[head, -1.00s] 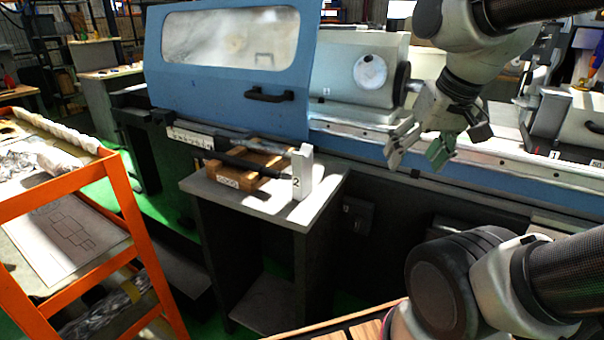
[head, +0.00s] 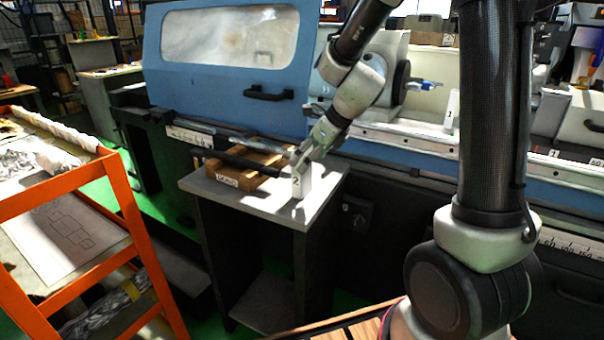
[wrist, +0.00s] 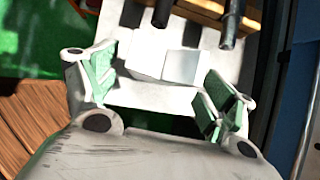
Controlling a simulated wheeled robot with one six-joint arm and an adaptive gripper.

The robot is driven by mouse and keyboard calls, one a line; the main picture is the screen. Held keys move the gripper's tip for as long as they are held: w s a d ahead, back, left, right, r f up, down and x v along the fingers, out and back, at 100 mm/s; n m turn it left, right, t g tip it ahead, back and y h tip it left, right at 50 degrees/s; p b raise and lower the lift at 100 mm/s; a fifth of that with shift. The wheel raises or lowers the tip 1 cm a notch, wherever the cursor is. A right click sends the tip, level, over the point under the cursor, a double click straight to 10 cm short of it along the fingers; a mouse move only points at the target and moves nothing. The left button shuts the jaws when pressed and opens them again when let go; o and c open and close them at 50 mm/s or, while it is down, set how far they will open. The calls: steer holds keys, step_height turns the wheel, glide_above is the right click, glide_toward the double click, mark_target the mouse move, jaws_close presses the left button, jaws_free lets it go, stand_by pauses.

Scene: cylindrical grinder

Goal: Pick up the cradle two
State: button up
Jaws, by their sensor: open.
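Cradle two is the white upright block (head: 301,187) marked "2". It stands near the front edge of the small grey table (head: 262,207) in the head view. My gripper (head: 305,160) is just above and behind it, partly covering its top. In the wrist view the white block (wrist: 148,55) lies ahead of my open gripper (wrist: 162,82), with one green-padded finger on each side. The fingers look empty. I cannot tell whether either finger touches the block.
A wooden rest (head: 236,172) with dark rods lies behind the block on the same table. The blue grinder (head: 235,75) stands behind. A white block marked "1" (head: 452,110) stands on the machine bed. An orange cart (head: 125,205) is at left.

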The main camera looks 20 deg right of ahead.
mark_target(301, 185)
steer(key=x, duration=0.4)
steer(key=shift+f, duration=0.25)
steer(key=shift+s, duration=0.15)
steer(key=c, duration=1.4)
